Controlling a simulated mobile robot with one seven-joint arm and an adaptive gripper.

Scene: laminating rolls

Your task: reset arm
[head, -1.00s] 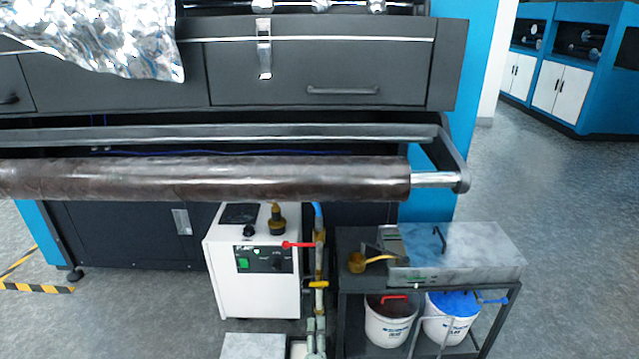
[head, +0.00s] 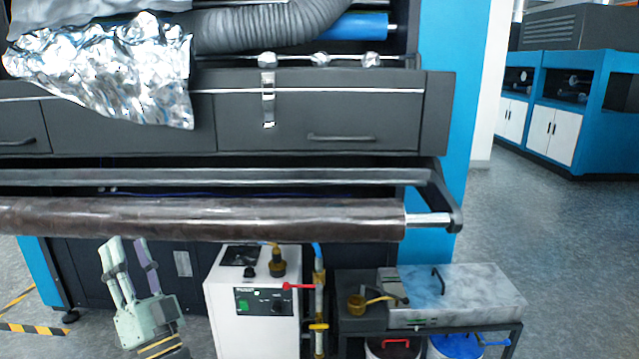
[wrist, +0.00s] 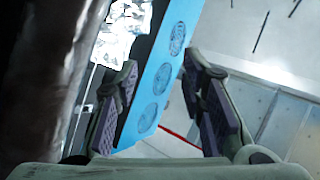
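My gripper (head: 125,245) is pale green with purple finger pads. In the head view it is at the lower left, fingers pointing up, in front of the dark lower cabinet of the machine. In the wrist view the fingers (wrist: 160,66) stand wide apart with nothing between them. The brown roll (head: 200,218) runs across the machine front, above my gripper in the head view. A large dark brown surface, probably this roll, fills the left of the wrist view, close to the left finger.
A white control box (head: 252,300) stands right of my gripper. Beside it are pipes with a red valve handle (head: 300,286) and a cart with a metal box (head: 455,292). Crumpled foil (head: 110,65) hangs at the upper left. The floor at right (head: 560,230) is clear.

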